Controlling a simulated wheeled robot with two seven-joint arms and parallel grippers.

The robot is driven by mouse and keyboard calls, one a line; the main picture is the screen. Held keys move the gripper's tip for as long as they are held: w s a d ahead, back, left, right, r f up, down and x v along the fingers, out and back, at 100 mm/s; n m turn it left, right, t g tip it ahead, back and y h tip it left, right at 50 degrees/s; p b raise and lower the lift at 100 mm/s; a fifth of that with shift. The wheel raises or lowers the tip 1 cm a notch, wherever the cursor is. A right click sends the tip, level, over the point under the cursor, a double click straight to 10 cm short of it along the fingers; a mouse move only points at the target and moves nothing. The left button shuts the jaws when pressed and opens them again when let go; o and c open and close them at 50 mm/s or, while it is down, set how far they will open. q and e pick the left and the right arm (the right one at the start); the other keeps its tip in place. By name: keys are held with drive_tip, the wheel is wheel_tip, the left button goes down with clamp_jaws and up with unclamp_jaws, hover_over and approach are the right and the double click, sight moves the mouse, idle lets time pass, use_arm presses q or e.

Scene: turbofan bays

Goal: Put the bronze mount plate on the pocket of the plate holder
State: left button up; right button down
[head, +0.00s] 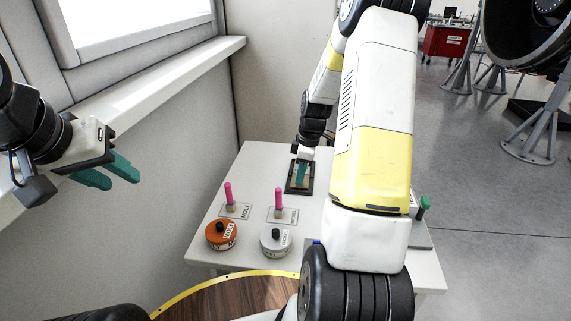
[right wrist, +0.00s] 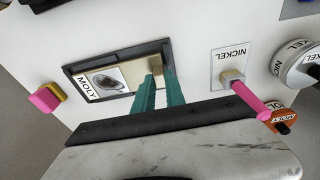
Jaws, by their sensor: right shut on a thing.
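In the head view my right gripper (head: 302,172) reaches down at the dark plate holder (head: 290,188) near the back of the white table. In the right wrist view its green fingers (right wrist: 158,80) are shut on a small tan block of the bronze mount plate (right wrist: 122,61). My left gripper (head: 108,176) is open and empty at the left, away from the table.
Two pink pegs (head: 228,192) (head: 279,197) stand on labelled cards. An orange pot (head: 221,235) and a grey pot (head: 276,240) stand nearer the front. A green-handled item (head: 423,206) is at the right. My right arm hides part of the table (head: 265,158).

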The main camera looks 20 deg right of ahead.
drive_tip(key=shift+f, duration=0.1)
drive_tip(key=c, duration=1.4)
unclamp_jaws()
wheel_tip(320, 180, up, 12)
drive_tip(key=s+d, duration=0.1)
drive_tip(key=s+a+r+m+t, duration=0.2)
drive_tip(key=s+a+r+m, duration=0.5)
drive_tip(key=s+r, duration=0.4)
drive_tip(key=shift+s+a+r+m+t+y, duration=0.1)
drive_tip(key=shift+s+a+r+m+t, duration=0.7)
drive_tip(key=shift+s, duration=1.05)
drive_tip(key=shift+s+a+r+m+t+y, duration=0.1)
drive_tip(key=shift+s+a+r+m+t, duration=0.15)
drive_tip(key=shift+s+a+m, duration=1.05)
drive_tip(key=shift+s+a+r+m+t+y, duration=0.1)
drive_tip(key=shift+s+a+r+m+t, duration=0.45)
drive_tip(key=shift+s+a, duration=1.3)
drive_tip(key=shift+s+d, duration=0.55)
